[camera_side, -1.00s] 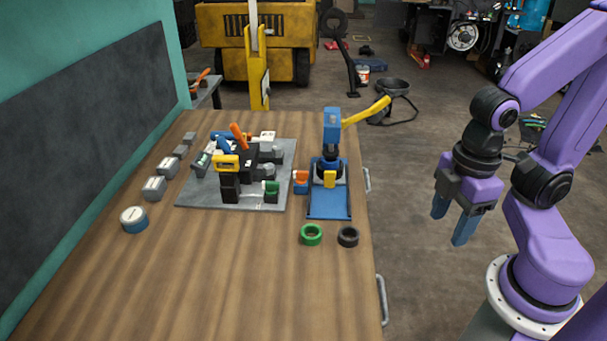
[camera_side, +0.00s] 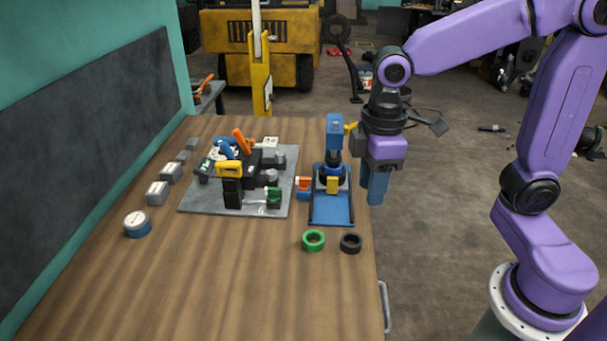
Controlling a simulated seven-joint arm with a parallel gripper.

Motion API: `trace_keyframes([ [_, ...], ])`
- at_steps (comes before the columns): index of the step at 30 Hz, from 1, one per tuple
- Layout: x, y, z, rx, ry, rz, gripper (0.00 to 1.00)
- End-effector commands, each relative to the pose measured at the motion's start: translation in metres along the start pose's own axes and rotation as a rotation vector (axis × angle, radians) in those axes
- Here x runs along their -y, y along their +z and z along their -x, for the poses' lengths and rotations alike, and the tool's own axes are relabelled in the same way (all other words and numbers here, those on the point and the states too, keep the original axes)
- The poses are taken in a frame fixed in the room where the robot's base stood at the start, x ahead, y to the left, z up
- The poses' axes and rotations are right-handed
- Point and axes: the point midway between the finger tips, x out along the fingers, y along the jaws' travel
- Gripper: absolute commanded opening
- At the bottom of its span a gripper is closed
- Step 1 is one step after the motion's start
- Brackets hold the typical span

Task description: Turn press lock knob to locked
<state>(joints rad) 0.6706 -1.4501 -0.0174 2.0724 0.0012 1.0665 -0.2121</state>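The blue press (camera_side: 333,207) stands at the right side of the wooden table, with a blue upright head (camera_side: 334,130) above its base. An orange-and-blue part (camera_side: 304,184) is at its left side, and a yellow piece (camera_side: 332,186) is on its front. I cannot tell which of these is the lock knob, or how it is set. My gripper (camera_side: 374,199) points down just right of the press, by the table's right edge, and appears apart from it. Its blue fingers overlap in this view, so their opening is hidden. My gripper also hides most of the press's yellow lever (camera_side: 350,128).
A grey plate (camera_side: 205,207) with several clamps and levers lies left of the press. A green ring (camera_side: 313,240) and a black ring (camera_side: 350,243) lie in front. A round dial (camera_side: 137,224) and grey blocks line the left. The table's front is clear.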

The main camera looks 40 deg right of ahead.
Motion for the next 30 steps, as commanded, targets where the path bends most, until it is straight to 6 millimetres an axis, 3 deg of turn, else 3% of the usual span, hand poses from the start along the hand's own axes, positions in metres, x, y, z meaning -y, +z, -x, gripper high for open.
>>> trace_keyframes([
  [3, -0.035, -0.030, 0.006, 0.005, 0.001, -0.036, 0.38],
  [10, -0.107, -0.071, 0.014, 0.011, 0.001, -0.094, 0.38],
  [15, -0.164, -0.087, 0.017, 0.015, 0.001, -0.138, 0.38],
  [21, -0.223, -0.090, 0.016, 0.019, 0.000, -0.182, 0.38],
  [25, -0.245, -0.088, 0.015, 0.020, -0.001, -0.198, 0.38],
  [30, -0.254, -0.086, 0.012, 0.021, -0.002, -0.204, 0.38],
])
